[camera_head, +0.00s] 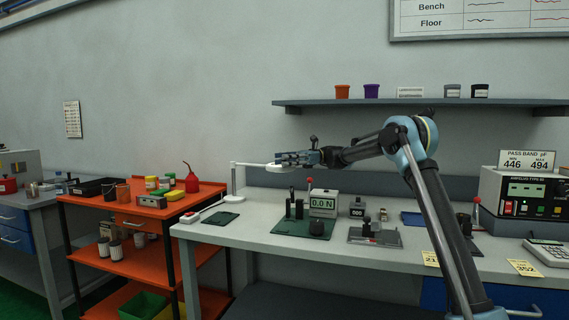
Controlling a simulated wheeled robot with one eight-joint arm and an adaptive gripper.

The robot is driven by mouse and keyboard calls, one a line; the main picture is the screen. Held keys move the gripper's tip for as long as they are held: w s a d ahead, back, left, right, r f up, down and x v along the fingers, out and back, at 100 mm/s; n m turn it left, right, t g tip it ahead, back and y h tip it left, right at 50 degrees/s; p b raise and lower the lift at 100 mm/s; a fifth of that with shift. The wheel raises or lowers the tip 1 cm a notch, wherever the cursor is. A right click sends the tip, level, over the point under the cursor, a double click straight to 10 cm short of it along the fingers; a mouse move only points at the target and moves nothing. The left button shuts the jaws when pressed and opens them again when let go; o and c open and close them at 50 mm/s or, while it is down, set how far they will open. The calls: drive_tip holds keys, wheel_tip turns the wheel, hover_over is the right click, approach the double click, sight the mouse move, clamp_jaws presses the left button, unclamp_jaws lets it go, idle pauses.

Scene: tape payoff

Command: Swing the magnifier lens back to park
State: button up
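The magnifier is a white bench stand with an upright post (233,180) at the left of the grey bench. Its thin white arm (252,164) reaches right from the top of the post. The flat white lens head (280,167) is at the end of that arm, above the bench. My gripper (281,158) points left, with its fingertips right at the lens head, overlapping its upper side in this view. I cannot tell whether the fingers touch the lens or how wide apart they are. No park mark is clearly visible.
A small dark pad (221,218) lies near the magnifier. A wall shelf (420,103) with pots runs above. An orange cart (150,207) stands left. The instrument (525,205) stands right.

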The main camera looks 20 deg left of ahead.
drive_tip(key=v, duration=0.7)
drive_tip(key=shift+w+d, duration=0.2)
drive_tip(key=shift+w, duration=0.05)
drive_tip(key=shift+s+d, duration=0.1)
